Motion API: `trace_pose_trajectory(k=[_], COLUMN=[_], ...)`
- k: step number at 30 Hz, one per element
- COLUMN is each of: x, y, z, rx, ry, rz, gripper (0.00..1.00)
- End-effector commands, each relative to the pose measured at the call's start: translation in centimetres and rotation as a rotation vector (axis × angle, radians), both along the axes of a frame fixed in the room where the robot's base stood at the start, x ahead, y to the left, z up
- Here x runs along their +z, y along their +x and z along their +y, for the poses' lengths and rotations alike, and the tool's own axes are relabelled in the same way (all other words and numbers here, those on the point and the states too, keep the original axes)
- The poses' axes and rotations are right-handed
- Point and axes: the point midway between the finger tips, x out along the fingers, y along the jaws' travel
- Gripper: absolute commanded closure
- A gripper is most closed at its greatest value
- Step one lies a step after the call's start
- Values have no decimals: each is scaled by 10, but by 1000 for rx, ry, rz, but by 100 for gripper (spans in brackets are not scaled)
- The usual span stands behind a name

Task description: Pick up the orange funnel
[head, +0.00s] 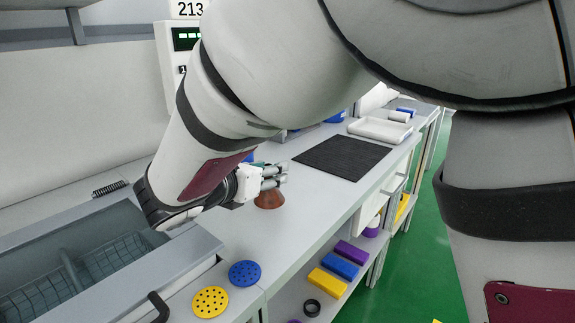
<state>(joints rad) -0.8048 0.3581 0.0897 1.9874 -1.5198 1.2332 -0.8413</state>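A brownish-orange cone, which looks like the orange funnel (269,200), stands on the white worktop with its wide end down. My gripper (281,175) is right at its top, with the fingers pointing right in the picture. The fingers hide the upper part of the funnel. I cannot tell whether they touch it or have closed around it.
A dark mat (342,156) and a white tray (380,130) lie farther along the worktop. A blue perforated disc (245,273) and a yellow one (210,302) lie near the front. A grey basin with a wire basket (115,258) is at left. Coloured blocks (340,266) sit on the lower shelf.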

Motion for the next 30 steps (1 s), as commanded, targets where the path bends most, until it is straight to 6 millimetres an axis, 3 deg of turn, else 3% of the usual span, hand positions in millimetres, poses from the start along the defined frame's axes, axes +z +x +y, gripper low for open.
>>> trace_pose_trajectory(k=[8,13,25,30], x=[-1,-1,0,18], y=[4,4,4,4], z=[-2,-2,-2,-2], rx=[2,2,2,1], ry=[0,0,0,2], rz=[0,0,1,-1], gripper=[63,100,100,100])
